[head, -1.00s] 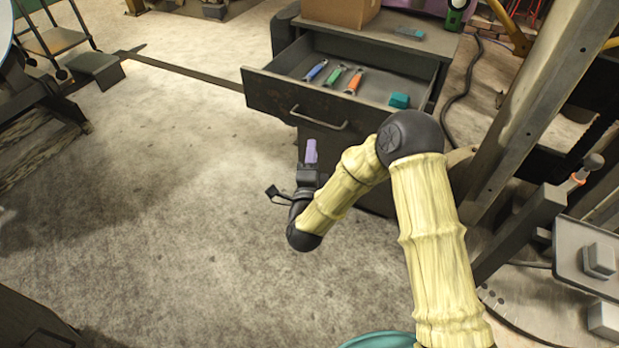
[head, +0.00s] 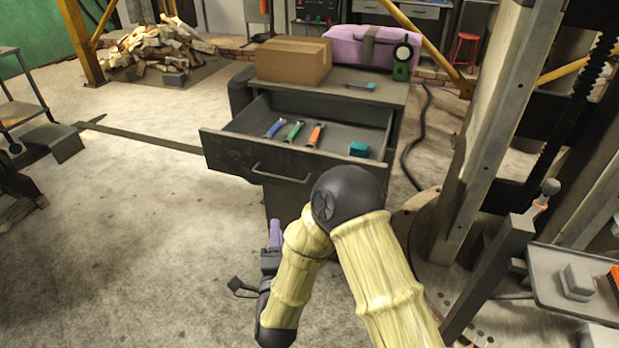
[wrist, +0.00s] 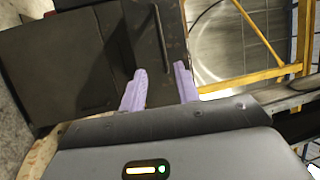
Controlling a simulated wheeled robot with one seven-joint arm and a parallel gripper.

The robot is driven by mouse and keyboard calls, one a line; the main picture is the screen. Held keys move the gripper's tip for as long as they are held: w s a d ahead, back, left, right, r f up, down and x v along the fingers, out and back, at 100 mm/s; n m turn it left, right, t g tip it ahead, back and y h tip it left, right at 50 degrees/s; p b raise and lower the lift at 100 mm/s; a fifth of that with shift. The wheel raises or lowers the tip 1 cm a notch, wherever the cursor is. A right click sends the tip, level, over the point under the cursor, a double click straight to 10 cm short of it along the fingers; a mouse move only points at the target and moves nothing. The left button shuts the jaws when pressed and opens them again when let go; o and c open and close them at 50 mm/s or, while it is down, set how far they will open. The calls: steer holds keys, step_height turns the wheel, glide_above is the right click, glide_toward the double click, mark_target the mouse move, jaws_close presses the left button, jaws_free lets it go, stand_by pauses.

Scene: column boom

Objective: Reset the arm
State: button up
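My arm is folded in front of the drawer cabinet in the head view. My gripper (head: 275,234) has purple fingers that point up, just in front of and below the open drawer (head: 285,172). In the wrist view my gripper (wrist: 160,88) shows two purple fingers standing apart, with nothing between them. The cabinet's dark front (wrist: 62,65) lies beyond the fingers there.
The drawer holds a blue-handled tool (head: 274,128), a green one (head: 295,130), an orange one (head: 315,134) and a teal block (head: 358,149). A cardboard box (head: 292,60) and a purple case (head: 372,46) stand behind. A steel column (head: 492,130) is on the right.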

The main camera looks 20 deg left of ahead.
steer(key=shift+w, duration=0.1)
steer(key=w+d+n+g+h, duration=0.1)
steer(key=w+d+n+g, duration=0.3)
steer(key=d, duration=0.4)
steer(key=w+d+n+g+h, duration=0.1)
steer(key=w+d+n+g, duration=0.1)
steer(key=d+n+g, duration=0.5)
steer(key=s+d+n+g+h, duration=0.1)
steer(key=s+d+g+h, duration=0.15)
steer(key=s+d, duration=0.7)
steer(key=s+d+n+g+h, duration=0.1)
steer(key=s+d+g+h, duration=0.15)
steer(key=s+d, duration=0.7)
steer(key=w+d+r+p, duration=0.1)
steer(key=w+r+p, duration=0.1)
steer(key=r+p, duration=0.9)
steer(key=w+d+r+p, duration=0.1)
steer(key=r+p, duration=1.1)
steer(key=shift+w+d+r+y, duration=0.35)
steer(key=shift+w+r+y, duration=0.05)
